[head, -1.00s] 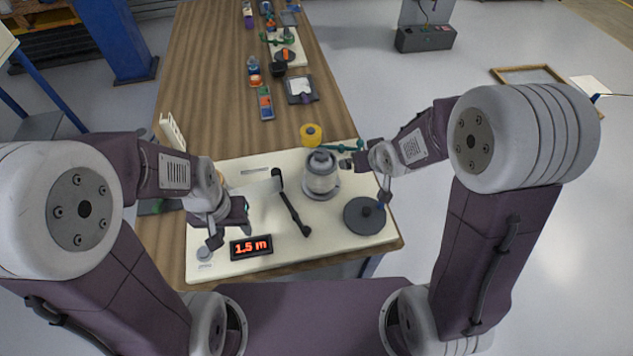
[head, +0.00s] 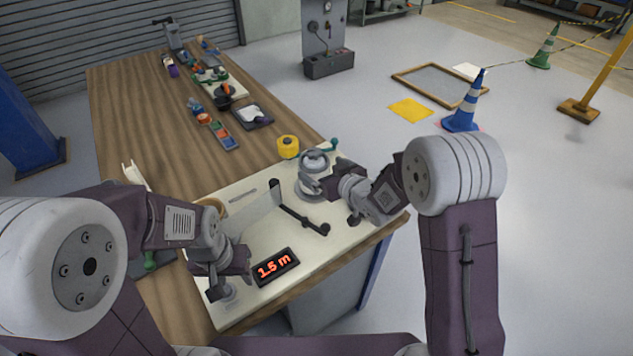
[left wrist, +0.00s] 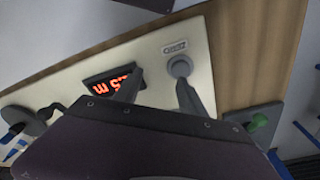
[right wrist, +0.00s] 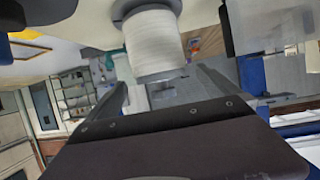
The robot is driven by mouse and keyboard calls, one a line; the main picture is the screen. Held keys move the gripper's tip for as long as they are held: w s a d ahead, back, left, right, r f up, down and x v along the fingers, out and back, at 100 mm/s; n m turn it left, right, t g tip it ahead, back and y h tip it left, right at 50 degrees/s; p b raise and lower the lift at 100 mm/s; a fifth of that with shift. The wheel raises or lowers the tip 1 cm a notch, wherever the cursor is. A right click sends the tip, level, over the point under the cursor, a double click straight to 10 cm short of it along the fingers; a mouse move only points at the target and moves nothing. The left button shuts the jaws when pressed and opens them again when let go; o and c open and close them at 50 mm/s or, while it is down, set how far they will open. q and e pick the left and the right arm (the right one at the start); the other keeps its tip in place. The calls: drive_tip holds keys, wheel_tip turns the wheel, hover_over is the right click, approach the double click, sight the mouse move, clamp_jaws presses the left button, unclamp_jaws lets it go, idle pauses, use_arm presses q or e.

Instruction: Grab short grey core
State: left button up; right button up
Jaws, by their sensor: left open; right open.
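No separate short grey core can be told for certain. A white film roll with grey ends (right wrist: 155,42) stands on the board and shows partly in the head view (head: 313,163). My right gripper (right wrist: 165,90) is open, its fingers to either side below the roll's grey end in the right wrist view. In the head view it is beside the roll and partly covers it; contact cannot be told. My left gripper (head: 222,288) is open and empty above the board's near left corner, by a round grey knob (left wrist: 180,66). My right arm hides part of the board's right side.
The cream board (head: 255,225) carries a red "1.5 m" display (head: 276,267) and a black bar (head: 302,221). A yellow roll (head: 288,147) stands behind the board. Coloured small parts (head: 220,132) and a grey tray (head: 251,116) lie farther back on the wooden table (head: 130,105).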

sight(319, 166)
use_arm(q)
drive_tip(key=shift+s+a+r, duration=0.1)
use_arm(e)
drive_tip(key=shift+w+a, duration=0.15)
drive_tip(key=shift+a, duration=0.1)
use_arm(q)
drive_tip(key=shift+w, duration=0.2)
use_arm(e)
drive_tip(key=x, duration=0.3)
drive_tip(key=shift+w+f, duration=0.2)
drive_tip(key=shift+w, duration=0.15)
use_arm(q)
drive_tip(key=shift+s+r+p, duration=0.1)
drive_tip(key=shift+r+p, duration=0.1)
drive_tip(key=shift+p, duration=0.1)
use_arm(e)
drive_tip(key=shift+w+a, duration=0.2)
drive_tip(key=shift+w, duration=0.05)
use_arm(q)
drive_tip(key=shift+r, duration=0.15)
use_arm(e)
drive_tip(key=x, duration=0.4)
drive_tip(key=shift+w+f, duration=0.15)
drive_tip(key=shift+w, duration=0.1)
